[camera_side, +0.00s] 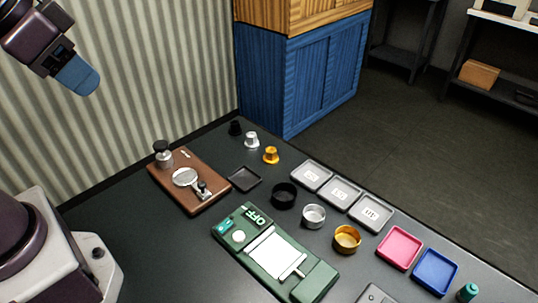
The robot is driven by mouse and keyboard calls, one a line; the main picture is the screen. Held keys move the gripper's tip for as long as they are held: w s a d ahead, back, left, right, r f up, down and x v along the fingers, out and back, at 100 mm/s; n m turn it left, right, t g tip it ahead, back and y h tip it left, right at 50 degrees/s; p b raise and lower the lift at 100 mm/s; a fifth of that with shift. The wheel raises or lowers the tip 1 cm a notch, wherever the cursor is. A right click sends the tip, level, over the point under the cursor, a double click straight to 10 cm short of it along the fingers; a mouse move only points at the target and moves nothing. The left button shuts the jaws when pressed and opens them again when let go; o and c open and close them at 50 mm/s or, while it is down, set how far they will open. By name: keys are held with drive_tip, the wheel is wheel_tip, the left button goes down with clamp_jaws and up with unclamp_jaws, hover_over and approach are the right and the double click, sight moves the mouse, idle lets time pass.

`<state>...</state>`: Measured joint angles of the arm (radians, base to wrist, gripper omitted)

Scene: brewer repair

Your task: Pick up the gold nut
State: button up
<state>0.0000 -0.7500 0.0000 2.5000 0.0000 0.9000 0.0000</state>
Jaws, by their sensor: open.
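A small gold flanged piece (271,155), which looks like the gold nut, stands upright on the dark table near its back edge. It is last in a short row with a silver piece (251,140) and a black piece (235,128) of similar shape. A wider gold ring-like cup (346,239) sits farther right and nearer. My gripper (80,77), with blue fingers, is high at the upper left, far from the gold nut and touching nothing. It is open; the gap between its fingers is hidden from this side.
A brown board (165,184) with metal tools lies left of the nut. A black tray (244,179), black cup (284,195), silver cup (313,216), labelled grey trays (340,190) and a green device (318,279) stand nearby. Pink (399,247) and blue (435,272) trays are right.

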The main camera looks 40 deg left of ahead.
drive_tip(key=o, duration=0.3)
drive_tip(key=n+g+y, duration=0.2)
drive_tip(key=n+y, duration=0.1)
drive_tip(key=n, duration=0.5)
approach(271, 149)
drive_tip(key=x, duration=1)
